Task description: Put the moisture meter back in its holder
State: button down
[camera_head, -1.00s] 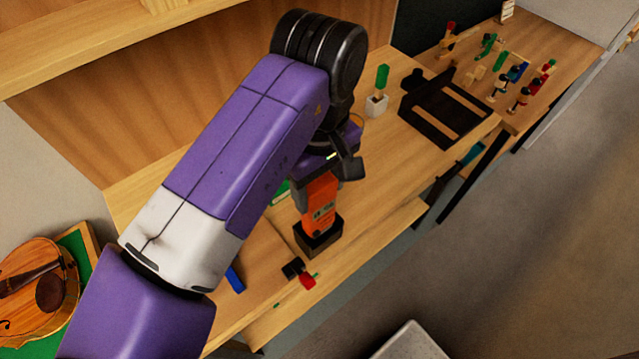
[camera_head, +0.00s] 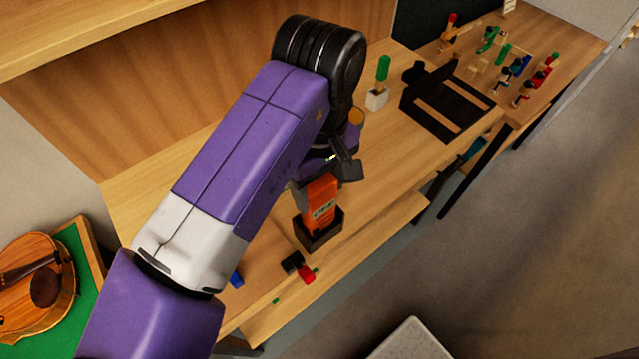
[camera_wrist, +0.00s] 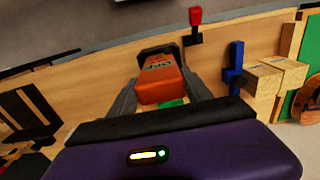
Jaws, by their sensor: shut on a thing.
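The orange moisture meter (camera_head: 320,202) stands nearly upright with its lower end inside the black holder (camera_head: 319,236), a small open box on the bench. My gripper (camera_head: 318,180) is above it and shut on the meter's upper part. In the wrist view the meter (camera_wrist: 161,82) sits between the two fingers of my gripper (camera_wrist: 160,98). The holder's dark rim (camera_wrist: 157,50) shows beyond it. How deep the meter sits in the holder is hidden by the holder's walls.
A red-and-black clamp (camera_head: 303,271) lies near the bench's front edge, close to the holder. A green-handled tool in a white block (camera_head: 377,98) and a black rack (camera_head: 445,108) stand farther back. A violin body (camera_head: 38,290) lies at the left.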

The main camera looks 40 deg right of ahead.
jog(key=shift+f, duration=0.4)
jog(key=shift+c, duration=1.9)
grip_release()
jog(key=shift+r+b, duration=0.3)
jog(key=shift+r, duration=3.6)
